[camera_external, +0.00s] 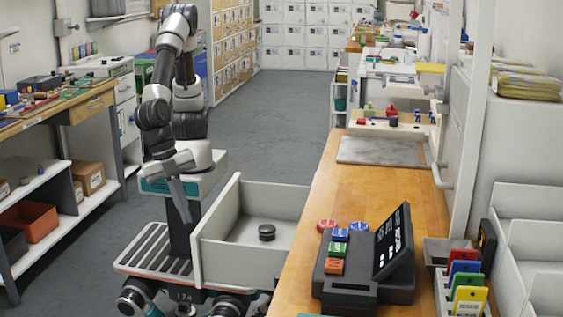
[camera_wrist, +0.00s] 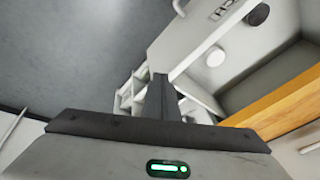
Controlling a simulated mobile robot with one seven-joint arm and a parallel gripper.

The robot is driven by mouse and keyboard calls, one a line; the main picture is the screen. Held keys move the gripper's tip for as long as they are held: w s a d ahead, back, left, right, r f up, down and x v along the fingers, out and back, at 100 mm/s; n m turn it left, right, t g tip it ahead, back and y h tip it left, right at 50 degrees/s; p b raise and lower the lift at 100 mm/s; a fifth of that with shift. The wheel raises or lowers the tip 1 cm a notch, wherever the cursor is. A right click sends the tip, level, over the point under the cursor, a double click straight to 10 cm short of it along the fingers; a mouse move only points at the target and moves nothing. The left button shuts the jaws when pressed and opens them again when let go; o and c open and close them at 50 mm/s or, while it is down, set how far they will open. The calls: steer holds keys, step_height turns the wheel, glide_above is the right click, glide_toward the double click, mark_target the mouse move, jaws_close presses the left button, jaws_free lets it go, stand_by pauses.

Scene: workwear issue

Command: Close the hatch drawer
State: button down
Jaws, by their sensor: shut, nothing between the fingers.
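The hatch drawer (camera_external: 222,262) is a white open-topped box standing pulled out from the left side of the wooden counter. A dark round puck (camera_external: 267,232) lies inside it. In the wrist view the pale drawer (camera_wrist: 180,45) is at the upper right, with a dark puck (camera_wrist: 258,14) there too. My gripper (camera_external: 187,220) points down just left of the drawer's outer end, its fingers together and empty. In the wrist view the closed fingers (camera_wrist: 160,80) show at the centre. I cannot tell whether they touch the drawer.
The wooden counter (camera_external: 375,195) runs along the right, with a dark terminal (camera_external: 370,262) and coloured buttons near its edge. A workbench with shelves (camera_external: 45,190) stands at the left. Grey floor (camera_external: 275,130) is clear behind the drawer.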

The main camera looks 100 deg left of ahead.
steer(key=s+a+f+m+t+y+b, duration=0.1)
steer(key=s+a+f+m+t, duration=0.2)
steer(key=s+f+m+t, duration=0.65)
steer(key=s+a+f+m+t+b, duration=0.25)
steer(key=s+m+t, duration=0.25)
steer(key=m, duration=1)
steer(key=w+b, duration=0.1)
steer(key=w, duration=1.2)
steer(key=shift+w+a+f, duration=0.3)
steer(key=shift+a+f, duration=0.1)
steer(key=shift+a, duration=0.05)
steer(key=shift+w, duration=0.1)
